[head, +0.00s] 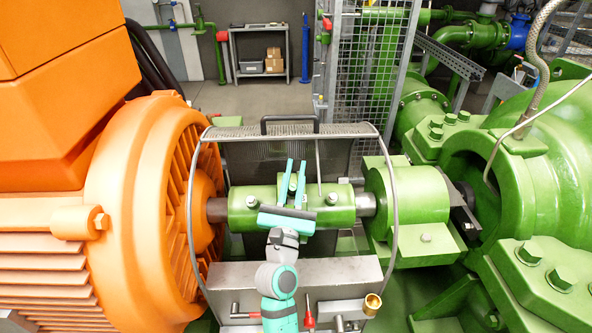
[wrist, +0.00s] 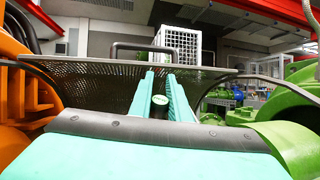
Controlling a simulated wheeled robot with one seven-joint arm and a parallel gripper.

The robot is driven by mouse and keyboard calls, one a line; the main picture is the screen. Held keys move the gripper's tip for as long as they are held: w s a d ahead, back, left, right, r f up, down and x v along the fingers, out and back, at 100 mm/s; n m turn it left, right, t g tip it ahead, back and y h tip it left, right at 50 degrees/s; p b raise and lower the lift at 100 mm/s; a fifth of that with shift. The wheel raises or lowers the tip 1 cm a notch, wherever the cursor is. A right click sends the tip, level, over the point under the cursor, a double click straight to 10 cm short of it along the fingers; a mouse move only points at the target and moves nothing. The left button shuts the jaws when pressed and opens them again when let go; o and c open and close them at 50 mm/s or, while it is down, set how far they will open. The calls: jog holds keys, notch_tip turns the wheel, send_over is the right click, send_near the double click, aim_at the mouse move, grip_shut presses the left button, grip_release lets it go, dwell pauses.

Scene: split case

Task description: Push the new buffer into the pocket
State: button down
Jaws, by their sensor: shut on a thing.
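My gripper (head: 297,164) reaches over the green shaft coupling (head: 243,207), its two teal fingers pointing away. It is shut on a short dark round piece, which I take as the new buffer (wrist: 160,108). In the wrist view, this piece stands between the fingers (wrist: 161,74) and shows a pale green end face. The coupling sits on the steel shaft between the orange motor and the green housing. The pocket is hidden behind my gripper, and I cannot tell whether the buffer touches it.
A perforated guard (head: 232,150) with a wire rim stands behind the coupling. The orange motor (head: 135,190) is close on the left, the green bearing housing (head: 405,198) on the right.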

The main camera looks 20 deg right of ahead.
jog(key=shift+w+d+f, duration=0.15)
jog(key=shift+w+f, duration=0.3)
jog(key=shift+f, duration=0.35)
jog(key=shift+w+d+f, duration=0.1)
jog(key=shift+w+f, duration=0.35)
jog(key=shift+f, duration=0.35)
jog(key=shift+w+d+f, duration=0.1)
jog(key=shift+w+f, duration=0.25)
jog(key=shift+f, duration=0.3)
jog(key=shift+w+d+f, duration=0.15)
jog(key=shift+w+f, duration=0.25)
jog(key=shift+f, duration=0.3)
jog(key=shift+w+d+f, duration=0.1)
jog(key=shift+w+f, duration=0.25)
jog(key=shift+f, duration=0.3)
dwell(2.2)
jog(key=c, duration=1.6)
grip_release()
jog(key=v, duration=1)
jog(key=shift+s+a+f, duration=0.15)
jog(key=shift+s, duration=0.2)
